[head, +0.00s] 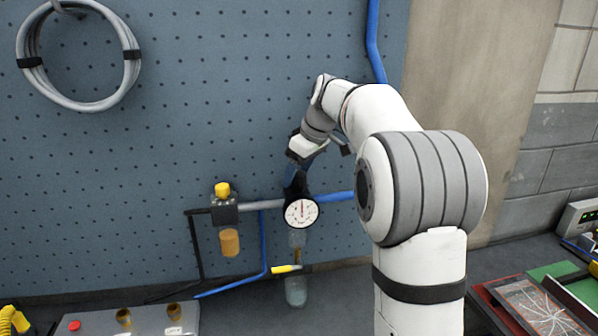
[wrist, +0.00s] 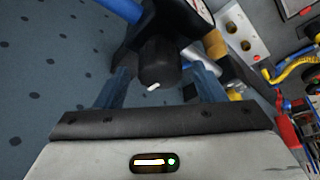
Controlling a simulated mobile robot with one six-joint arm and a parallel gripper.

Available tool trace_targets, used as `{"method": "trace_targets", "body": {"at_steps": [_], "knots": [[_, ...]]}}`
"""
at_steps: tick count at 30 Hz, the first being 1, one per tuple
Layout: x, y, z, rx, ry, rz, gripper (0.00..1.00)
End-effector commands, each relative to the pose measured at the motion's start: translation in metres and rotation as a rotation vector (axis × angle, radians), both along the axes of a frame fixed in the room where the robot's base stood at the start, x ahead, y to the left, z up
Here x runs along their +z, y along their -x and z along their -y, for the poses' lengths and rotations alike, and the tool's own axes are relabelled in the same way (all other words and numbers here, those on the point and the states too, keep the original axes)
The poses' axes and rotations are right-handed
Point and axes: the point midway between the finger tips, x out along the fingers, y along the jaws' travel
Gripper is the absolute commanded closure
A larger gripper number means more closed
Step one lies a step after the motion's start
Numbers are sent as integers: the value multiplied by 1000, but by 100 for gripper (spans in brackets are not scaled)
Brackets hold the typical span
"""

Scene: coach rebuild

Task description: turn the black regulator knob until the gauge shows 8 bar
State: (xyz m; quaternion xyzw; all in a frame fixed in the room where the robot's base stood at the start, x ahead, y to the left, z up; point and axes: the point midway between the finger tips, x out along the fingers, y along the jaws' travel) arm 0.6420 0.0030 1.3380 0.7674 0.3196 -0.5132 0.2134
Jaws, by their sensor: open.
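The black regulator knob (wrist: 158,62) shows in the wrist view between the two blue fingers of my gripper (wrist: 160,76). It has a short white mark on its near edge. The fingers stand apart on either side of the knob; I cannot tell whether either touches it. In the head view my gripper (head: 296,178) points down just above the round white gauge (head: 301,213), and knob and fingers are hard to separate there. The gauge needle points about straight up; its numbers are too small to read. In the wrist view only part of the gauge (wrist: 203,9) shows.
A filter unit with a yellow cap (head: 222,189) and amber bowl (head: 229,242) stands left of the gauge. A yellow-handled lever (head: 286,269) sits below. Blue hoses run along the pegboard (head: 190,110). A grey box (head: 130,322) with a red button lies at front left.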

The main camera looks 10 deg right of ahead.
Motion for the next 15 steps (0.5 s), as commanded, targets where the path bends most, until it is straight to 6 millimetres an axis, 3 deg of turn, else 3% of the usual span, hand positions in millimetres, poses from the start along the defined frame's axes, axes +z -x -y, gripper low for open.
{"method": "trace_targets", "body": {"at_steps": [12,15], "knots": [[-11,-3,-3,-1,0,0,37],[-11,-3,-3,-2,0,0,45]]}}
